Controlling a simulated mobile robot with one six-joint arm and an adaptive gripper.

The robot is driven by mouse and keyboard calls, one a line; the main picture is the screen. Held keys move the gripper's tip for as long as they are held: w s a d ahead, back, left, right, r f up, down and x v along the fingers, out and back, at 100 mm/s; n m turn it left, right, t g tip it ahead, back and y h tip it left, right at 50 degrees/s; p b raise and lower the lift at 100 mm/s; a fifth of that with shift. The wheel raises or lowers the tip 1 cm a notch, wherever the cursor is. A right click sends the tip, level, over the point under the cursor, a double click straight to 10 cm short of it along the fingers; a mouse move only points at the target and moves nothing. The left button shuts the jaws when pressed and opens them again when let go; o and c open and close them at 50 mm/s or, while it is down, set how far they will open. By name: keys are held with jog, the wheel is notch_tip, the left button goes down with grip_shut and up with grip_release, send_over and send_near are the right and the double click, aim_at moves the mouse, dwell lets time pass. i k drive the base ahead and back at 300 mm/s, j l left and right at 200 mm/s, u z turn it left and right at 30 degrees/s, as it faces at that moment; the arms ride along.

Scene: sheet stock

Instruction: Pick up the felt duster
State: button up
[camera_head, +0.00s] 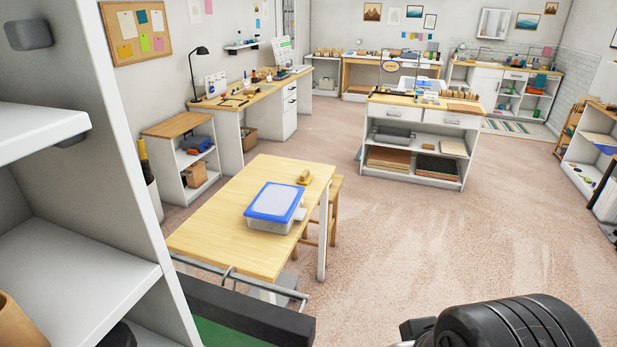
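I cannot pick out the felt duster with certainty in the head view. A small tan, wooden-looking item (304,177) sits at the far right corner of the near wooden table (215,222); it is too small to tell what it is. A clear box with a blue-rimmed lid (275,201) stands near that table's right edge. A black rounded part of my arm shows at the bottom right. My gripper's fingers are not in view.
A white shelf unit (95,240) fills the left foreground. A dark-framed green panel (240,325) stands at the bottom. A wooden stool (331,190) is beside the near table. A white island bench (415,150) stands beyond. The carpet (440,235) to the right is clear.

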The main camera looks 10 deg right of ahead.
aim_at(305, 179)
jog(key=i+l, duration=0.25)
jog(key=i+l+u, duration=0.1)
jog(key=i+l, duration=0.15)
jog(key=l, duration=0.25)
jog(key=i+l, duration=0.25)
jog(key=l, duration=0.15)
jog(key=i+l, duration=0.25)
jog(key=l, duration=0.15)
jog(key=i+l+u, duration=0.1)
jog(key=i+l, duration=0.15)
jog(key=i+j+u, duration=0.1)
jog(key=i, duration=0.9)
jog(key=i+j+u, duration=0.15)
jog(key=i, duration=0.8)
jog(key=j, duration=0.1)
